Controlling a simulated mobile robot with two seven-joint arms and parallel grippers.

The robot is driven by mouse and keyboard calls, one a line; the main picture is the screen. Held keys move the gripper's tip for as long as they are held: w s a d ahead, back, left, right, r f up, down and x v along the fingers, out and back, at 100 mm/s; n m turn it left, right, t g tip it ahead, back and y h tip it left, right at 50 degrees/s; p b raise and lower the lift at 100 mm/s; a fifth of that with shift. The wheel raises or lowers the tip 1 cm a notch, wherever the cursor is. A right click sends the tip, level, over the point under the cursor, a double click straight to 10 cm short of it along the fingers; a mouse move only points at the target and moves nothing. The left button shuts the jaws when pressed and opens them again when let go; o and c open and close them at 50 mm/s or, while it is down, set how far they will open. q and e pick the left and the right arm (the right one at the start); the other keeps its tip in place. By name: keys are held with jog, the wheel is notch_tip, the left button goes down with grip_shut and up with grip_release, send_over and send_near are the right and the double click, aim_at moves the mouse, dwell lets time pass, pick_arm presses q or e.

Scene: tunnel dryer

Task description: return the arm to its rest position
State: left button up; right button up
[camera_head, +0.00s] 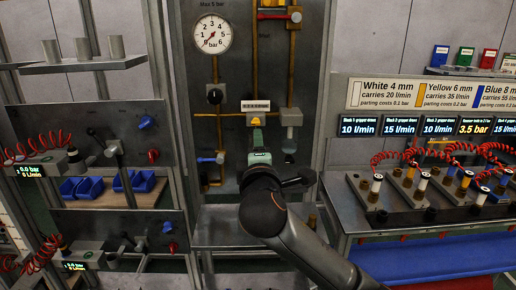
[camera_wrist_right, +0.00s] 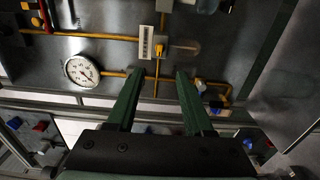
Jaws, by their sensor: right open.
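My right arm (camera_head: 300,245) comes in from the lower right of the head view and reaches up to the middle panel. My right gripper (camera_head: 257,137) points at the panel just below a yellow valve part (camera_head: 255,121). In the right wrist view the green fingers of the right gripper (camera_wrist_right: 160,74) are apart with nothing held between them. A yellow pipe and the yellow valve part (camera_wrist_right: 160,47) show beyond the tips. I cannot tell how far the tips are from the panel. My left gripper is not in view.
The panel carries a round gauge (camera_head: 212,34), a blue-handled valve (camera_head: 211,159) and a clear bowl (camera_head: 291,118). On the right is a bench with red coiled hoses (camera_head: 393,156). On the left are a shelf with metal cylinders (camera_head: 116,46) and blue bins (camera_head: 88,188).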

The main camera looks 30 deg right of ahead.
jog(key=s+a+f+g+y, duration=0.1)
jog(key=a+f+y, duration=0.3)
jog(key=f, duration=1)
jog(key=s+a+f+g+y, duration=0.15)
jog(key=a+f+y, duration=0.3)
jog(key=f, duration=0.85)
jog(key=s+a+f+m+g+y, duration=0.1)
jog(key=s+a+f+m, duration=0.2)
jog(key=s+f, duration=0.7)
jog(key=s+a+f+m+g+y, duration=0.2)
jog(key=s+f+m, duration=0.4)
jog(key=s+f, duration=0.5)
jog(key=shift+s+a+m, duration=0.25)
jog(key=shift+a+m, duration=0.15)
jog(key=shift+a, duration=0.4)
jog(key=shift+f+y, duration=0.1)
jog(key=shift+y, duration=0.15)
jog(key=shift+c, duration=0.6)
